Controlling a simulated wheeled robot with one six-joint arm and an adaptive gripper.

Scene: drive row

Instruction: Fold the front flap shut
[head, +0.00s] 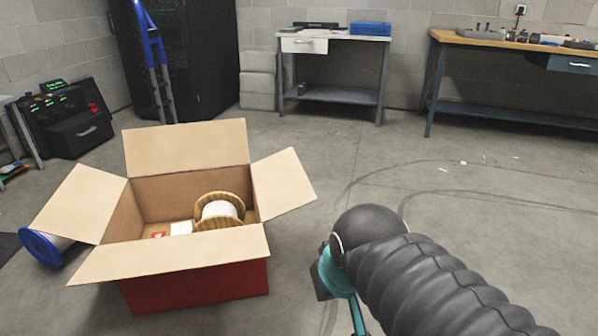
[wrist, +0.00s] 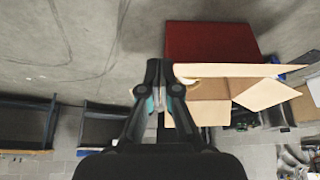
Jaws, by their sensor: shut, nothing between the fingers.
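An open cardboard box with a dark red outside (head: 195,289) stands on the floor at the left in the head view. All its flaps are spread outward. The front flap (head: 170,256) sticks out toward me, and the back flap (head: 186,147) stands raised. Inside are a wooden spool of white line (head: 219,210) and a small white item (head: 181,228). In the wrist view the red box wall (wrist: 210,42) and the flaps appear upside down, beyond my gripper (wrist: 159,66). My gripper is shut and empty.
A blue-ended spool (head: 42,247) lies left of the box. A hand truck (head: 155,60) leans on a dark cabinet behind it. A white-topped bench (head: 333,35) and a wooden workbench (head: 500,39) line the wall.

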